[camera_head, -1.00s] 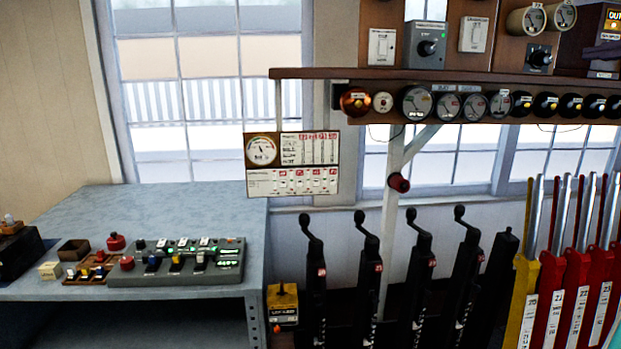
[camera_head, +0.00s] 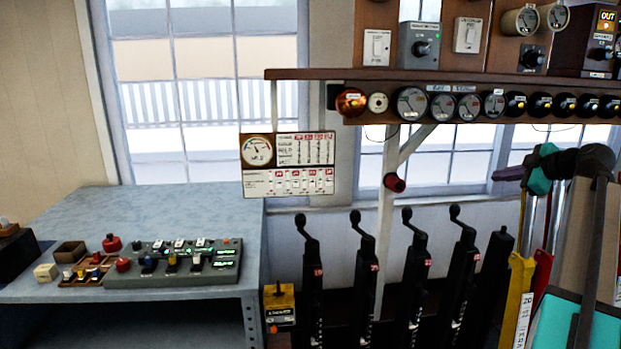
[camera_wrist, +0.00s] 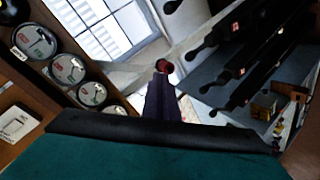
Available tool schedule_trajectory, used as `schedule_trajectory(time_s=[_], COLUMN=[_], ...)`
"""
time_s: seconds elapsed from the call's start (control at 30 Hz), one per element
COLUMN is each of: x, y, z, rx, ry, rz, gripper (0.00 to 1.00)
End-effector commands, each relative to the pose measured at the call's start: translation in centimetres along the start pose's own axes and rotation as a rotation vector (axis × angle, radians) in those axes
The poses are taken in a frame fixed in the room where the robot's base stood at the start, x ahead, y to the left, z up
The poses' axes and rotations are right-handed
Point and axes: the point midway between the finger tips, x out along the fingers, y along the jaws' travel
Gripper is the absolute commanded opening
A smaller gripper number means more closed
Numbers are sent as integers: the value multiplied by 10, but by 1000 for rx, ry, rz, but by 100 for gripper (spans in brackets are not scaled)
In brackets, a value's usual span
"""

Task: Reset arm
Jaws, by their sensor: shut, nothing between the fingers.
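My gripper (camera_head: 508,173) is at the right in the head view, in front of the coloured levers and below the shelf of dials. Its purple fingers point left; its teal part and my dark arm cover much of the lever row behind. In the wrist view my gripper (camera_wrist: 162,88) shows its purple fingers together, with nothing held. The red knob (camera_head: 394,182) on the white post is left of the fingertips in the head view. It also shows just beyond the fingertips in the wrist view (camera_wrist: 163,66); I cannot tell the gap, but they look apart.
A wooden shelf (camera_head: 440,78) with dials runs above my gripper. Several black levers (camera_head: 365,265) stand below and to the left. A yellow lever (camera_head: 520,285) is close to my arm. A grey bench (camera_head: 150,215) with a control box (camera_head: 175,265) is at the left.

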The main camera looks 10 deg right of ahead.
Motion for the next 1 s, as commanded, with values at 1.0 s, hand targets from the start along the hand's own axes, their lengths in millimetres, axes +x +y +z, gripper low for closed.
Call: schedule_trajectory(time_s=[1.0], x=[239], y=[-394], z=[61], rx=[588], ry=[-300], rz=[-490], gripper=[0])
